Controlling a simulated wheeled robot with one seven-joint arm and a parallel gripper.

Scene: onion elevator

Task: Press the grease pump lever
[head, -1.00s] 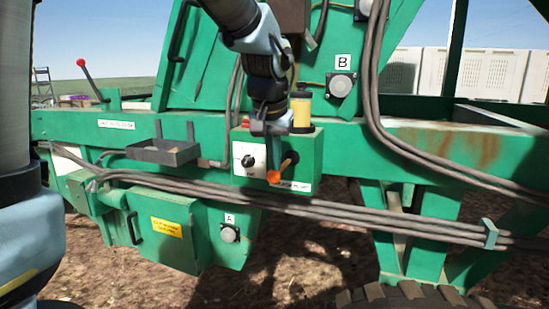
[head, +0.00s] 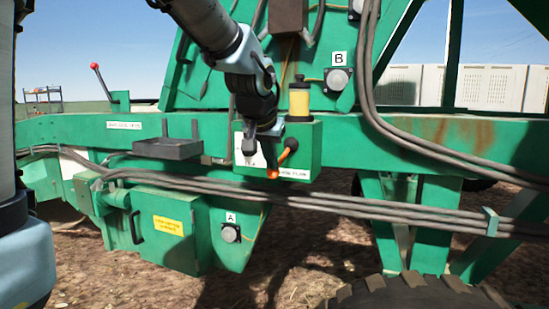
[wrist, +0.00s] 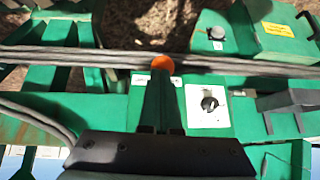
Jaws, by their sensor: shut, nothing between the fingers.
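The grease pump lever has an orange knob (head: 272,173) on a dark arm that slopes down-left from an orange pivot on the front of a green box (head: 308,145). A clear reservoir with yellow contents (head: 299,103) stands on top of the box. My gripper (head: 270,160) is shut and empty, pointing down with its fingertips at the knob, apparently touching it. In the wrist view the knob (wrist: 162,63) shows just beyond the shut fingertips (wrist: 160,78). My fingers hide the lever arm there.
A white dial panel (wrist: 208,106) sits beside the lever, partly hidden by my gripper in the head view. Grey hoses (head: 350,205) run below the box. A dark tray (head: 167,147) is left of it. A tyre (head: 415,292) is at lower right.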

